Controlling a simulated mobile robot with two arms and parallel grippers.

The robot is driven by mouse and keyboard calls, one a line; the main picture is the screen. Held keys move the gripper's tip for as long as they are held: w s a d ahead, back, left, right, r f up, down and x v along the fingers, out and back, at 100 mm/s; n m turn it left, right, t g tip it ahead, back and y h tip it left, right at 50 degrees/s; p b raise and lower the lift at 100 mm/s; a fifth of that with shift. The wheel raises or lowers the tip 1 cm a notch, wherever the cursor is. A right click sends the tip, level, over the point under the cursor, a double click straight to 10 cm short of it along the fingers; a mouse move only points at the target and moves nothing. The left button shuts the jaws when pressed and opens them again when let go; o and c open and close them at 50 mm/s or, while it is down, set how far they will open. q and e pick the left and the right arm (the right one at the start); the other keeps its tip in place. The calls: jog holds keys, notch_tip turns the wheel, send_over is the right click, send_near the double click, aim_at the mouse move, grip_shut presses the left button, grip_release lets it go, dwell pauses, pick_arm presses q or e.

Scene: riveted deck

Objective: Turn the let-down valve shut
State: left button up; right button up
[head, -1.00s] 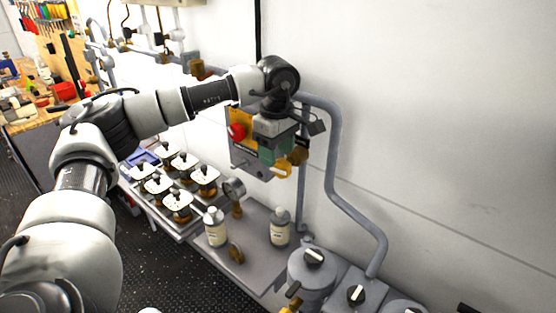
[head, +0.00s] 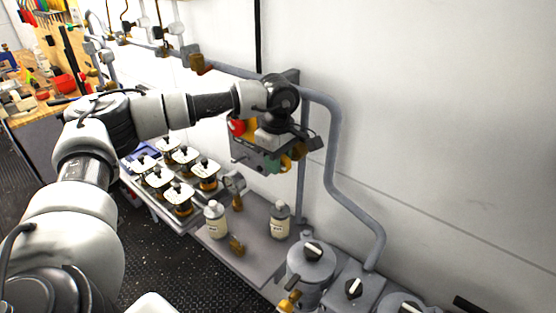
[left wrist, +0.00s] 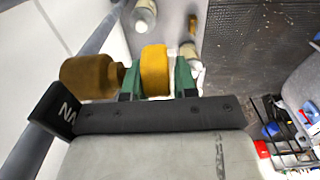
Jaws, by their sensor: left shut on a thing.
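The valve shows in the left wrist view as a yellow handle (left wrist: 155,70) beside a brown brass body (left wrist: 90,77). My left gripper (left wrist: 158,78) has its green fingers on either side of the yellow handle and is shut on it. In the head view the left gripper (head: 272,160) is at the wall pipework, tilted, with the brass valve body (head: 298,151) at its right. The wrist hides most of the handle there. My right gripper is not in view.
Grey canisters with black knobs (head: 313,250) are at lower right. A grey pipe (head: 331,170) runs down the wall.

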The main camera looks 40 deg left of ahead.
pick_arm(q)
jog(key=shift+d+f+y+b, duration=0.1)
jog(key=shift+y+b, duration=0.25)
jog(key=shift+y, duration=0.45)
jog(key=o, duration=0.9)
jog(key=shift+r, duration=0.25)
